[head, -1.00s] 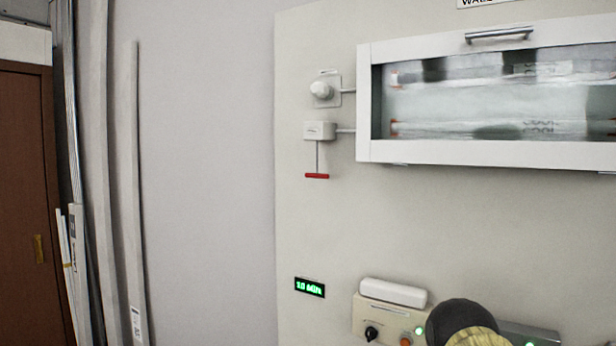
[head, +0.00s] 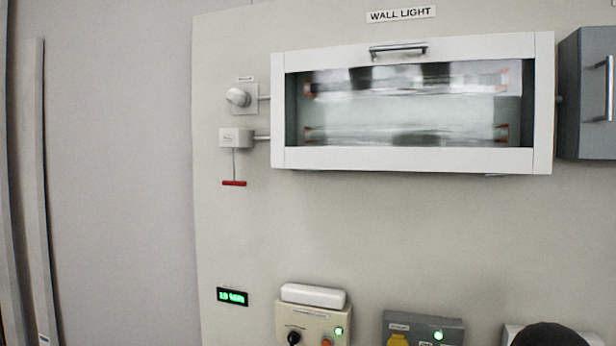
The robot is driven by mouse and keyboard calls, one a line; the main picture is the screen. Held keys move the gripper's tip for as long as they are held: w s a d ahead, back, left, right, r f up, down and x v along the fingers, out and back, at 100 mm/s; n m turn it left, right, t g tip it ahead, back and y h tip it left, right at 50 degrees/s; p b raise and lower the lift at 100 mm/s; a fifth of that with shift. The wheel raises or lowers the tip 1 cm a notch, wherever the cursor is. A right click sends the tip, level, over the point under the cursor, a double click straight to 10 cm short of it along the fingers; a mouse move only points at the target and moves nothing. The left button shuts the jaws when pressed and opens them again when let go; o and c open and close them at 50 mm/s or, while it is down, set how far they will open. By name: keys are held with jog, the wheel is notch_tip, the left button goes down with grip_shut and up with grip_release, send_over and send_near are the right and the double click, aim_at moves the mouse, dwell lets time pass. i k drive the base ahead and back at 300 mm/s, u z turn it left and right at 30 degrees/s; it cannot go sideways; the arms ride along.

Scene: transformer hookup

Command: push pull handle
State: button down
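A red pull handle (head: 234,183) hangs on a thin cord below a small white switch box (head: 236,138), left of the wall light (head: 412,104). The handle is a short horizontal bar and hangs free, with nothing touching it. My gripper is not in view. A dark rounded shape, which seems to be part of my arm, shows at the bottom right edge, well away from the handle.
A round white knob (head: 238,97) sits above the switch box. Below are a green display (head: 232,297), a beige control box (head: 313,316) and a grey box (head: 422,328). A grey cabinet (head: 586,94) is at right. The panel around the handle is clear.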

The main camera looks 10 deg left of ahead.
aim_at(234, 183)
jog(key=z, duration=1.1)
jog(key=k, duration=1)
jog(key=u, duration=1.4)
jog(key=i, duration=0.35)
jog(key=u, duration=0.1)
